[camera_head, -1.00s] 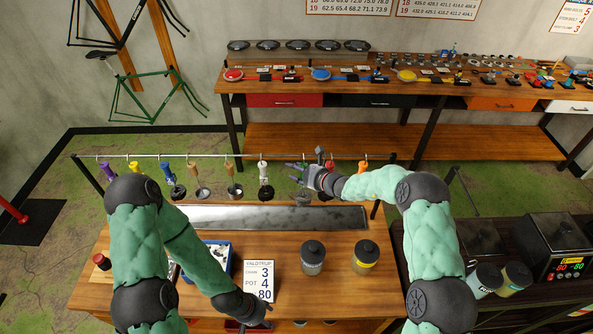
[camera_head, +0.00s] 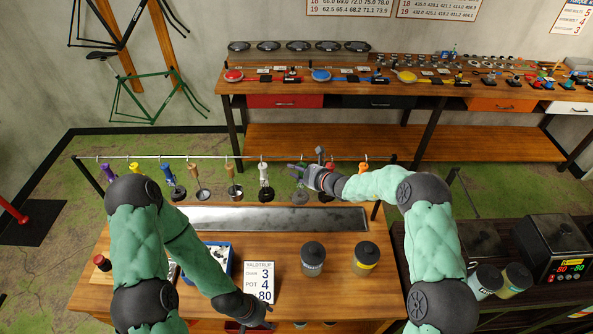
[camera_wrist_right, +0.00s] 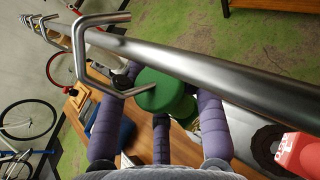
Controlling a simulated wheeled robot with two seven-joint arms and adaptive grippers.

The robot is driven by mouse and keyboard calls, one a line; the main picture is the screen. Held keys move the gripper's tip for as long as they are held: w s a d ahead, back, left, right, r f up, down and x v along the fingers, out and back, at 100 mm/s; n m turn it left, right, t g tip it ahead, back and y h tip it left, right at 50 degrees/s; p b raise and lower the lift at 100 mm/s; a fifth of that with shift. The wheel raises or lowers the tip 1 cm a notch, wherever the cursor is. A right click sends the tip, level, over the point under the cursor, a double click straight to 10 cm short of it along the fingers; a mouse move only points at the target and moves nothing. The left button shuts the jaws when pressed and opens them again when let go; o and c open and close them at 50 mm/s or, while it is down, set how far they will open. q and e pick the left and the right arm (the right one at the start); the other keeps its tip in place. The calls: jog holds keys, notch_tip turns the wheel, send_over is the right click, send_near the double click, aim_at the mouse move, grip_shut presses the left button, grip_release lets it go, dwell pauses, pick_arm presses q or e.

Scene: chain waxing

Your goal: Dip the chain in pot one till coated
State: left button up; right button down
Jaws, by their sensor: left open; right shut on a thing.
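My right gripper (camera_head: 298,172) is at the hanging rail (camera_head: 225,156), shut on a green handle (camera_wrist_right: 163,92) that shows between its fingers in the right wrist view. A grey round chain bundle (camera_head: 301,197) hangs below that gripper. A bent metal hook (camera_wrist_right: 84,55) is on the rail beside the green handle; whether they are joined is unclear. My left gripper (camera_head: 258,313) is low over the front of the bench, open. Two lidded pots, one grey (camera_head: 313,259) and one with a yellow band (camera_head: 365,258), stand on the bench. I cannot tell which pot is number one.
Handles with chains hang along the rail, including a white one (camera_head: 263,175) and an orange one (camera_head: 363,168). A metal drip tray (camera_head: 280,218) lies below. A sign (camera_head: 259,282) reads chain 3, pot 4, 80. A heater (camera_head: 555,245) and more pots (camera_head: 486,281) are at right.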

notch_tip(320, 180, up, 2)
jog(key=shift+r, duration=0.1)
dwell(0.4)
jog(key=shift+s+b, duration=0.9)
jog(key=shift+s, duration=1.3)
jog(key=shift+r+p, duration=0.35)
jog(key=shift+r, duration=0.6)
